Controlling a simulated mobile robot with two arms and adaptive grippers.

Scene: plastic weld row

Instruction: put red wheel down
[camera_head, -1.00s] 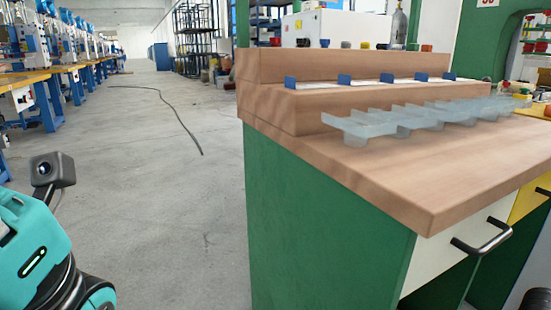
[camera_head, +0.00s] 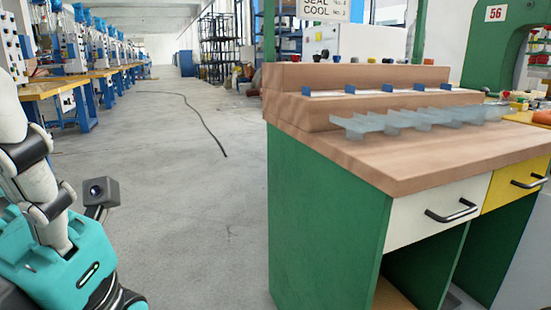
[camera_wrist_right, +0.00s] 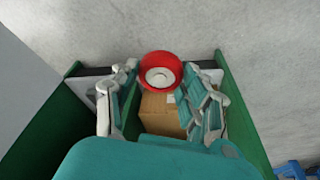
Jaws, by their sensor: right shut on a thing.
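The red wheel (camera_wrist_right: 160,72) has a red rim and a pale centre. In the right wrist view it sits between the fingertips of my right gripper (camera_wrist_right: 161,82), which is shut on it. The right gripper does not show in the head view. My left gripper's teal housing (camera_head: 70,265) is at the lower left of the head view, with a small dark camera on it. Its fingers are not visible.
A green bench with a wooden top (camera_head: 430,160) stands at the right. A clear ribbed tray (camera_head: 415,120) and small blue blocks are on its stepped top. A cardboard box (camera_wrist_right: 160,113) lies beyond the right gripper, between green panels. Grey floor (camera_head: 200,210) is open at left.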

